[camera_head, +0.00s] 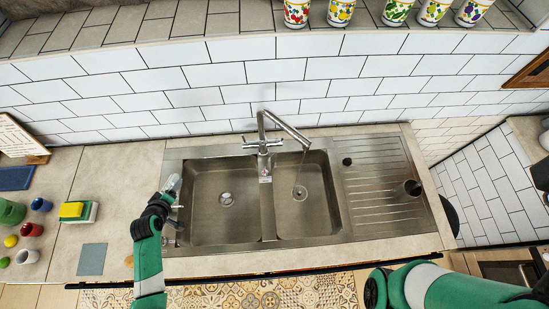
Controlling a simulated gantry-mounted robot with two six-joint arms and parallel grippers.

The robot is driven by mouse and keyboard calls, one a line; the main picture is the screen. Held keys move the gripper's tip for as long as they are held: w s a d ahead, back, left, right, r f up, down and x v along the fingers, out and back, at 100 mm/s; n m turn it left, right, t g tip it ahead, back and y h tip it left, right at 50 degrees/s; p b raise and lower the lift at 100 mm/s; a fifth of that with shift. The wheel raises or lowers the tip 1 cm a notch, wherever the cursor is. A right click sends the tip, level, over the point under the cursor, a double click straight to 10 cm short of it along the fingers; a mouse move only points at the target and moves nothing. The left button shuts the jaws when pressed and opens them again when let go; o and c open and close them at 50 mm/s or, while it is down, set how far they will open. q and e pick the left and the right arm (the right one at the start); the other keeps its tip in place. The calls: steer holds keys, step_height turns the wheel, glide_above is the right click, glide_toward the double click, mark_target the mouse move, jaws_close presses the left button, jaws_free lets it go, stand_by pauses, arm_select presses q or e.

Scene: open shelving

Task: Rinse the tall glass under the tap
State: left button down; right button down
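A dark, see-through vessel (412,188), probably the tall glass, stands on the ribbed drainboard right of the basins. The tap (263,146) stands behind the double sink, with its spout (287,130) swung over the right basin. A thin stream of water (300,178) seems to fall from it into that basin. My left gripper (172,186) is at the left rim of the left basin, far from the vessel. A pale, shiny shape shows at its tip, and its fingers are too small to read. My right arm reaches in at the lower right; its gripper is not clearly visible.
The left basin (207,225) is empty. Left of the sink lie a sponge (71,210), a grey-green square (91,259) and several cups (32,229). A row of patterned cups (340,12) stands on the ledge above. The drainboard (375,165) is mostly clear.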

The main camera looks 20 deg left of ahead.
arm_select(q)
steer(key=s, duration=0.1)
steer(key=s+a+p, duration=0.1)
steer(key=s, duration=0.1)
steer(key=shift+s+r, duration=0.1)
steer(key=shift+s, duration=0.05)
steer(key=shift+s+a, duration=0.25)
steer(key=shift+s, duration=0.9)
stand_by(0.4)
steer(key=s+a+r+p, duration=0.1)
steer(key=s+r+p, duration=0.2)
steer(key=s, duration=0.2)
steer(key=shift+r+p, duration=0.3)
steer(key=shift+r, duration=0.1)
steer(key=shift+a, duration=0.1)
